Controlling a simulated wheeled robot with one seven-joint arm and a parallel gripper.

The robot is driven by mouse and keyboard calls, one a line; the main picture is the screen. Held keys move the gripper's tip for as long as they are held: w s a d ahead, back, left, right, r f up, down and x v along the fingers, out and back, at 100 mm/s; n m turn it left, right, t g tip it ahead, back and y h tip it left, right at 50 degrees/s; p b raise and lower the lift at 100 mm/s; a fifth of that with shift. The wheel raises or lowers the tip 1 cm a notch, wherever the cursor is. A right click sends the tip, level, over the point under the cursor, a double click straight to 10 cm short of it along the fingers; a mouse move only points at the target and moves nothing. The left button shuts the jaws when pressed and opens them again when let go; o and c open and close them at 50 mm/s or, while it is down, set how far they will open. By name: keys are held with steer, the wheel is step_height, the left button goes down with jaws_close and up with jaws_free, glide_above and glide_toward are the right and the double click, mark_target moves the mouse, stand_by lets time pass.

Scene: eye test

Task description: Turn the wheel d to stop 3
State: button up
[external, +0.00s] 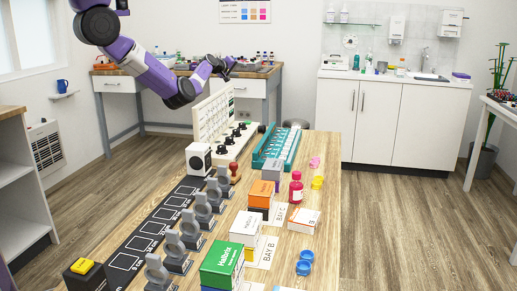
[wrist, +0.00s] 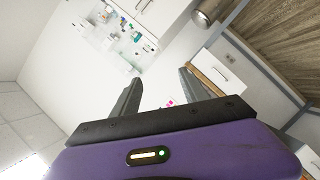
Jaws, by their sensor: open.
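A white upright panel (external: 213,115) with rows of small dark marks stands at the far left part of the wooden table. In front of it is a row of several black round knobs (external: 229,140) on a pale base. Their letters and stop marks are too small to read, so I cannot tell which is wheel d or where it points. My gripper (external: 226,66) is above and behind the panel, clear of the knobs. In the wrist view my gripper (wrist: 158,82) has its two fingers apart with nothing between them. No knob shows in that view.
A white box with a black disc (external: 199,158) stands before the knobs. Grey round-topped stands (external: 190,228) line a black strip (external: 133,250). A teal rack (external: 270,150), boxes (external: 222,264) and a red bottle (external: 296,188) are to the right.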

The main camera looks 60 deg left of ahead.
steer(key=w+d+f+m+g+h+p, duration=0.1)
steer(key=d+f+m+h, duration=0.15)
steer(key=d, duration=0.35)
steer(key=w+d+f+m+g+h+p, duration=0.1)
steer(key=w+d+m+g+h, duration=0.15)
steer(key=d, duration=0.25)
steer(key=m+g+h+p, duration=0.1)
steer(key=m+g+p, duration=0.3)
steer(key=m+g, duration=0.5)
glide_above(242, 126)
steer(key=w+a, duration=0.1)
steer(key=shift+n+g, duration=0.75)
steer(key=shift+n, duration=0.05)
step_height(242, 126, down, 8)
steer(key=shift+a, duration=0.15)
steer(key=shift+f, duration=3.85)
jaws_close()
